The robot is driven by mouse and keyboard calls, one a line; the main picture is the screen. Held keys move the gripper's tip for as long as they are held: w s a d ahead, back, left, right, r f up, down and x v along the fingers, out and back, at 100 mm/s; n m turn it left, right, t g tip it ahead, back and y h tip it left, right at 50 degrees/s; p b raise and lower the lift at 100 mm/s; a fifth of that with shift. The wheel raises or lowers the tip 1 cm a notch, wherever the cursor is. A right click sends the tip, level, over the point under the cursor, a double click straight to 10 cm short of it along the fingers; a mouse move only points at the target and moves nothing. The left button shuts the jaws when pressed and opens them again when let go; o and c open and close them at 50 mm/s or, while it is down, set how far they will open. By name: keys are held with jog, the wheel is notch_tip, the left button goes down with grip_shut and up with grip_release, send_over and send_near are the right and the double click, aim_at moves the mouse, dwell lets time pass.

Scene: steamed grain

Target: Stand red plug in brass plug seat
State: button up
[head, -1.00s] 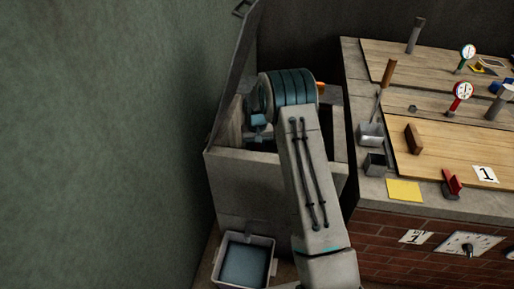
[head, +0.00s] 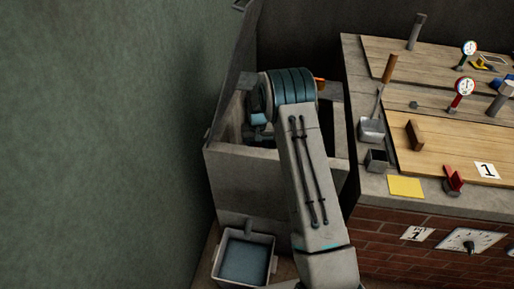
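I cannot make out the red plug or the brass plug seat with certainty. A small orange piece (head: 319,82) shows just right of my arm's teal joint; I cannot tell what it belongs to. My arm reaches over the open grey chest (head: 240,172), and its far end goes down behind the joint and the chest wall. My gripper is not visible, so neither its fingers nor anything in them shows. Much of the chest's inside is dark or covered by my arm.
The chest's raised lid (head: 232,75) leans by the green wall. A grey tub (head: 245,258) stands in front. The brick-fronted counter at right holds a scoop (head: 372,130), a dark square cup (head: 376,160), a yellow sheet (head: 406,187), a red object (head: 453,178) and gauges.

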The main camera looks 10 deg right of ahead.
notch_tip(320, 180, up, 14)
jog(key=shift+f+p, duration=0.1)
jog(key=shift+p, duration=0.85)
